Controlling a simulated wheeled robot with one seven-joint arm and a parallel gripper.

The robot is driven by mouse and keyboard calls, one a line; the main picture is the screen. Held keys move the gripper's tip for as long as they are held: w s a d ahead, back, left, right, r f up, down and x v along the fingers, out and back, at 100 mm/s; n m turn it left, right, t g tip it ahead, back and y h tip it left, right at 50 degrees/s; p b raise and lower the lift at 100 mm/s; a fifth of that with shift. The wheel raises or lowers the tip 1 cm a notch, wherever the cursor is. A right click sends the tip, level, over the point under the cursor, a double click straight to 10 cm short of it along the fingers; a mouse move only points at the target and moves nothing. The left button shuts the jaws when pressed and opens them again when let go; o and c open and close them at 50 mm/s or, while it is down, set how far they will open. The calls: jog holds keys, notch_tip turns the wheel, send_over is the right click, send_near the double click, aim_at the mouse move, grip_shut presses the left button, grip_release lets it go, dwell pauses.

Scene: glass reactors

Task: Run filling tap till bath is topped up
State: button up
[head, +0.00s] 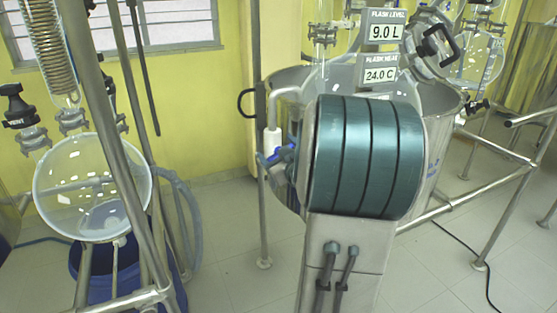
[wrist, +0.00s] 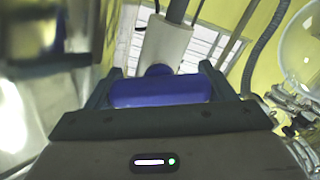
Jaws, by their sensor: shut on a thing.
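The filling tap has a white body (head: 273,140) and a blue handle (head: 281,155), at the left side of the steel bath (head: 436,160). In the wrist view the blue handle (wrist: 160,91) lies between the two fingers of my gripper (wrist: 160,88), which is shut on it. The white tap body (wrist: 165,46) stands just beyond the handle. In the head view my arm covers most of the gripper and the middle of the bath. The water level inside the bath cannot be seen.
Signs above the bath read 9.0 L (head: 386,32) for flask level and 24.0 C (head: 380,75). A round glass flask (head: 92,188) in a metal frame stands at left over a blue container (head: 95,270). Steel frame rails (head: 470,200) run at right. Some floor is clear at front left.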

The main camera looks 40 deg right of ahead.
jog(key=shift+f+n+b, duration=0.1)
jog(key=shift+n+b, duration=0.5)
jog(key=shift+b, duration=0.05)
jog(key=o, duration=0.7)
jog(key=shift+s, duration=0.15)
jog(key=v, duration=1.3)
jog(key=shift+s, duration=0.3)
